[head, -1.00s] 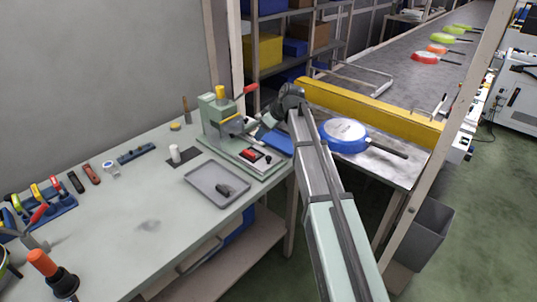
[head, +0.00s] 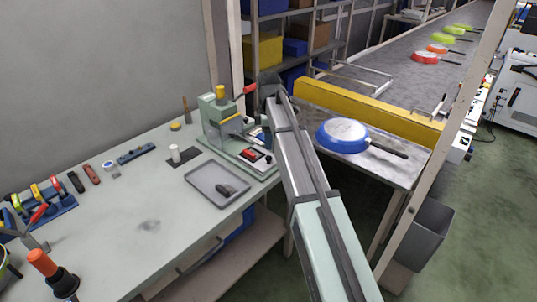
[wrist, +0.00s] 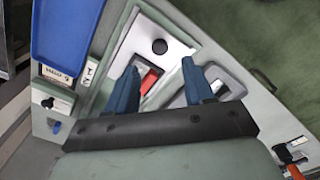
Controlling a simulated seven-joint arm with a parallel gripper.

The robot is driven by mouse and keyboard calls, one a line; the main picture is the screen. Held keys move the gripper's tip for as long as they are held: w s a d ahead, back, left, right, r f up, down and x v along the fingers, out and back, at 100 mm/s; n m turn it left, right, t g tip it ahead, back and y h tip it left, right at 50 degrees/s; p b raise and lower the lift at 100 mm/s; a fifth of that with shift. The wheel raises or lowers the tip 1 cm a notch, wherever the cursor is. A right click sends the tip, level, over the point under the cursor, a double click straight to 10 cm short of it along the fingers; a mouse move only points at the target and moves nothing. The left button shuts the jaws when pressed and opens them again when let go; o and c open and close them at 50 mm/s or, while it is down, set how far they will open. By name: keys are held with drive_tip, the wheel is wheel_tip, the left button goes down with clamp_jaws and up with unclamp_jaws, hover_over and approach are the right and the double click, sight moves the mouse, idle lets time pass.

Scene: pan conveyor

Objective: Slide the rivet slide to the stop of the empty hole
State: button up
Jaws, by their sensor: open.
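The rivet slide appears as a red block (head: 250,154) on the pale base plate of the green press (head: 222,122). In the wrist view the red block (wrist: 150,81) lies between the two blue fingers of my gripper (wrist: 160,66), nearer the left finger. The gripper is open, with no grip on the block; whether a finger touches it I cannot tell. A round black spot (wrist: 160,46) shows on the plate beyond the fingertips. In the head view my arm hides most of the gripper. I cannot make out the stops or which hole is empty.
A blue tray (wrist: 66,30) lies left of the fingers in the wrist view. A grey tray (head: 217,184) with a dark object stands in front of the press. A blue pan (head: 342,135) rests on the metal table to the right. The bench front is largely clear.

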sight(268, 157)
drive_tip(key=shift+f, duration=3.6)
clamp_jaws()
